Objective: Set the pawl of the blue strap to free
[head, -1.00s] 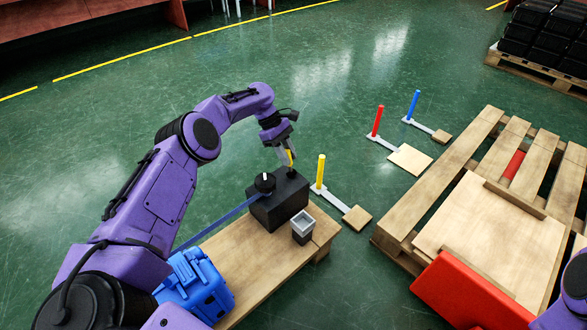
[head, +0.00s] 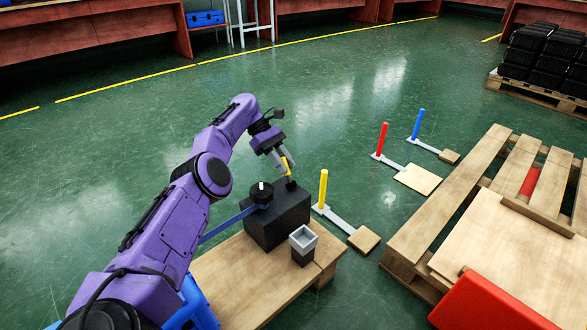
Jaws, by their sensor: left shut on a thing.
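A black ratchet block (head: 276,222) stands on a wooden bench. The blue strap (head: 228,224) runs from the block's left side, by a round black knob (head: 262,193) with a white mark, down behind my left arm. A yellow-tipped lever (head: 288,164) rises from a dark round base at the top right of the block; it looks like the pawl lever. My left gripper (head: 283,163) is shut on this lever, and its fingers hide part of it. I cannot read the pawl's setting. My right gripper is out of view.
A small grey-topped box (head: 303,239) stands on the bench (head: 240,272) in front of the block. Yellow (head: 323,188), red (head: 382,138) and blue (head: 417,124) posts with flat feet stand on the floor. A pallet (head: 420,220) with a red piece (head: 490,305) lies right.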

